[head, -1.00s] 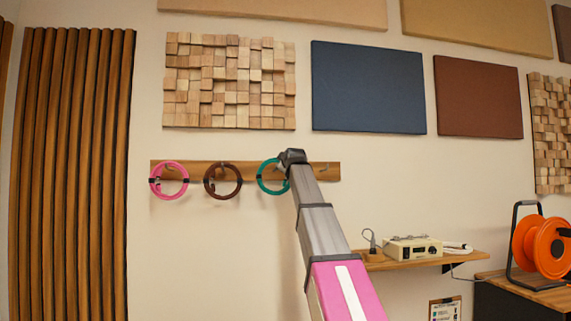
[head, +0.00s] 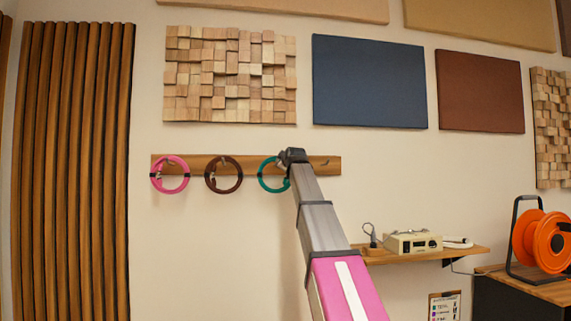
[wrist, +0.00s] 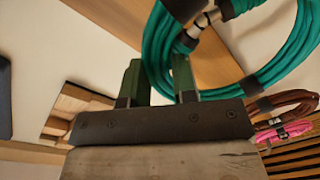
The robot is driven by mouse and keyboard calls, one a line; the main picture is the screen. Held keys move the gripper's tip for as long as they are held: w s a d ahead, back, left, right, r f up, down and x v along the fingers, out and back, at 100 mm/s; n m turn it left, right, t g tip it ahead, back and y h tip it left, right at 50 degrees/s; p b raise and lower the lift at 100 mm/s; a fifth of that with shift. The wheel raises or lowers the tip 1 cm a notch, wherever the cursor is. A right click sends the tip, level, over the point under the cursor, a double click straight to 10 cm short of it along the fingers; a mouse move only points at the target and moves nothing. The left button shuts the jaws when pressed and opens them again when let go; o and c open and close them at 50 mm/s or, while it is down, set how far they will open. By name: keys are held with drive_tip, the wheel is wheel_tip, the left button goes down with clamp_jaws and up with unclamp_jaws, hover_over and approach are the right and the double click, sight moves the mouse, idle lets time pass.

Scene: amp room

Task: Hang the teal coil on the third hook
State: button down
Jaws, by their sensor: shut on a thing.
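The teal coil (head: 267,186) is at the wooden hook board, third from the left in the head view. In the wrist view the teal coil (wrist: 151,62) is large and close, with dark wraps and a metallic piece at its upper part. My gripper (wrist: 156,85) has its two green fingers on either side of the coil's near edge, shut on it. In the head view my gripper (head: 289,166) is mostly hidden behind my arm's wrist. The third hook is not clearly seen behind the coil and wrist. I cannot tell whether the coil rests on it.
The hook board (head: 300,165) also carries a pink coil (head: 157,184) and a brown coil (head: 209,187) to the left. A bare hook (head: 325,163) shows at the right end. A wall shelf (head: 465,254) with a beige device (head: 412,243) is at lower right, beside an orange reel (head: 550,245).

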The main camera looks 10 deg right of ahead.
drive_tip(key=c, duration=0.8)
unclamp_jaws()
drive_tip(key=shift+s, duration=0.1)
drive_tip(key=s, duration=1.1)
wheel_tip(320, 180, down, 45)
drive_tip(key=s+m+g, duration=0.2)
drive_tip(key=m+g, duration=0.3)
drive_tip(key=g, duration=0.3)
drive_tip(key=s+f+m+g, duration=0.2)
drive_tip(key=s+f+g, duration=0.1)
drive_tip(key=s+f, duration=0.5)
drive_tip(key=s+f+m+g, duration=0.2)
drive_tip(key=s+f, duration=0.7)
drive_tip(key=f, duration=0.6)
drive_tip(key=s+f+m+g, duration=0.2)
drive_tip(key=s+f+g, duration=0.2)
drive_tip(key=s+f, duration=0.4)
wheel_tip(320, 180, down, 4)
drive_tip(key=shift+s+a+r+h, duration=0.1)
drive_tip(key=shift+s+a+h, duration=0.05)
drive_tip(key=shift+h, duration=0.15)
